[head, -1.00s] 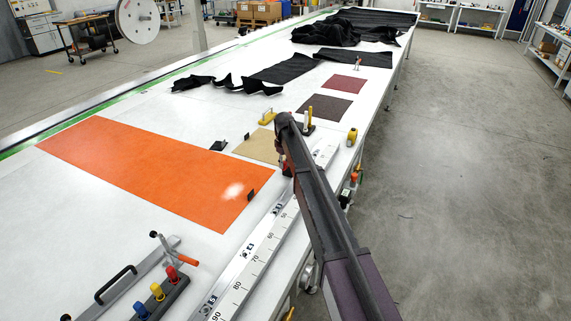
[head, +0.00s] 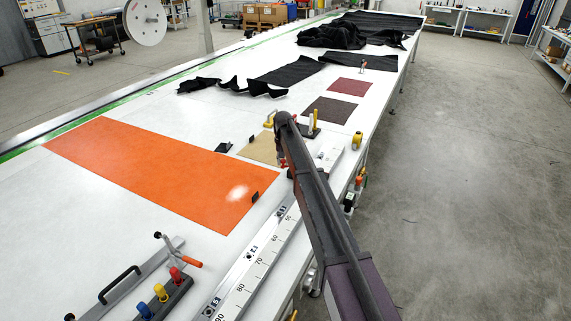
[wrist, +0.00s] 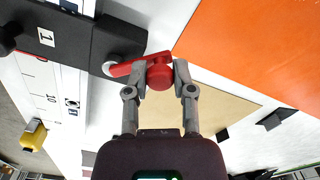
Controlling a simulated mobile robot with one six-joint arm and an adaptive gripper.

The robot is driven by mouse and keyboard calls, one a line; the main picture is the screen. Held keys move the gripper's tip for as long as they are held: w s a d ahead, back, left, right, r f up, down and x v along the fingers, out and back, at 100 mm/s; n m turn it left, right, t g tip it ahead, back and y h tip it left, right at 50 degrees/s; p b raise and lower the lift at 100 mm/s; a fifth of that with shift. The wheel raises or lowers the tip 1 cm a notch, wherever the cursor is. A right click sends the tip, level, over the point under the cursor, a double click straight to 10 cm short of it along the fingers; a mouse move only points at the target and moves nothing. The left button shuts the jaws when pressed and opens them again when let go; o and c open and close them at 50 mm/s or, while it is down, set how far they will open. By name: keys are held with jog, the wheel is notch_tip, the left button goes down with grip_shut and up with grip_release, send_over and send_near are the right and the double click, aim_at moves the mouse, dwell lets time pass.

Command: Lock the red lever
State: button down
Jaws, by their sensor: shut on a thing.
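The red lever (wrist: 130,68) shows in the wrist view, at the top centre. It is joined to a black block (wrist: 103,40) marked with a "1", beside a round grey pivot. My gripper (wrist: 160,72) is shut on the rounded red end of the lever, one finger on each side. In the head view my arm reaches over the table, and my gripper (head: 284,165) is mostly hidden behind it. Only a bit of red shows there, so the lever's angle cannot be told from that view.
A white ruler rail (head: 262,255) runs along the table's right edge. An orange sheet (head: 150,170) lies left of it. A clamp with an orange handle (head: 192,263) and red, yellow and blue knobs stand at the front left. A yellow-topped item (head: 357,138) stands at the right edge.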

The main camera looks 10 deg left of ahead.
jog(key=w+m, duration=0.1)
jog(key=m, duration=0.1)
jog(key=w+m, duration=0.1)
jog(key=m, duration=0.2)
jog(key=shift+w+a, duration=0.2)
dwell(0.4)
jog(key=shift+c, duration=2.3)
grip_release()
